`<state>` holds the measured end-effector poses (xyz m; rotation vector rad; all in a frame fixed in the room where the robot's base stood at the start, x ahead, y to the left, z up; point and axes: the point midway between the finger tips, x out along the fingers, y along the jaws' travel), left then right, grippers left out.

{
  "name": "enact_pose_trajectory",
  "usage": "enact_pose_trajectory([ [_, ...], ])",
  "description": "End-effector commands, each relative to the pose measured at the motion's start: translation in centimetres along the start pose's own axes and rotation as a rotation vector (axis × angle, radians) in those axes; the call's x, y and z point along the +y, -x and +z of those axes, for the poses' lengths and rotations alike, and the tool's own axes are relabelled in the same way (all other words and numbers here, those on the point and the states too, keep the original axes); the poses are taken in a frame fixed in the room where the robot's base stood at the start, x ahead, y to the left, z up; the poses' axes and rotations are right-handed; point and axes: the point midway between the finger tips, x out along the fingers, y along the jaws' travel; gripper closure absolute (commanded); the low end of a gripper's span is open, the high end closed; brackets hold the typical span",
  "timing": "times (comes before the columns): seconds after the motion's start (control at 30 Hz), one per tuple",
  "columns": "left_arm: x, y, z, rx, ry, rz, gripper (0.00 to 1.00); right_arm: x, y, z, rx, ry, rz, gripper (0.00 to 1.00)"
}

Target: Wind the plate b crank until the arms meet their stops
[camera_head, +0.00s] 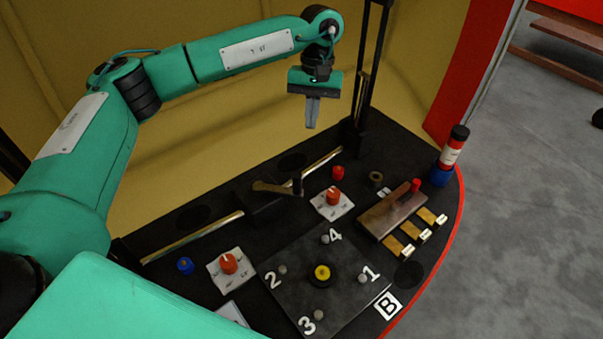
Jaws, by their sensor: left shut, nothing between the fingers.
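A square dark plate (302,285) lies on the black console, with a "B" label (388,306) at its corner. It bears the white numbers 1 to 4, a small grey knob by each number and a yellow-centred black hub (322,273). Behind it, a brass lever (272,188) with a dark upright handle at its end sits on a black block across a brass rail; it looks like a crank, but I cannot tell whether it belongs to plate B. My left gripper (312,126) is shut and empty, pointing down above the console's back edge, apart from everything. My right gripper is out of view.
Red knobs on white dials (226,270) (337,204) flank the plate. A brown block with a red-tipped lever (393,210) and brass tabs stands at right. Black uprights (367,75) stand beside my left gripper.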

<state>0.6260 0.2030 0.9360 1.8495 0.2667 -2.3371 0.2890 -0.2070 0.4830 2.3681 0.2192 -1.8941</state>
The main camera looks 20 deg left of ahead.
Motion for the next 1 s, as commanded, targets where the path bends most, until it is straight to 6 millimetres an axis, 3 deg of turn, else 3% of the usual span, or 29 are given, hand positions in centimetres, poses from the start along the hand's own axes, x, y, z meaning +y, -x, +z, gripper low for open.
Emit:
enact_pose_trajectory([
  [0.1,-0.1,-1.2,-1.3,-0.008,-0.119,-0.003,1.00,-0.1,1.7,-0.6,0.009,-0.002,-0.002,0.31],
  [0.3,-0.1,-1.9,-2.1,-0.015,-0.213,-0.004,1.00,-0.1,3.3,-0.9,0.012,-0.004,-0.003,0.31],
  [0.47,-0.2,-3.4,-2.0,-0.016,-0.217,-0.005,1.00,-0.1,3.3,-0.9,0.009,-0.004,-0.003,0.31],
  [0.87,-0.2,-11.8,-1.8,-0.017,-0.216,-0.005,1.00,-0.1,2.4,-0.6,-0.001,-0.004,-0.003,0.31],
  [1.0,-0.7,-12.0,0.0,-0.014,-0.217,-0.005,1.00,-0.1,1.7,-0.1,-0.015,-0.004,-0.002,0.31],
])
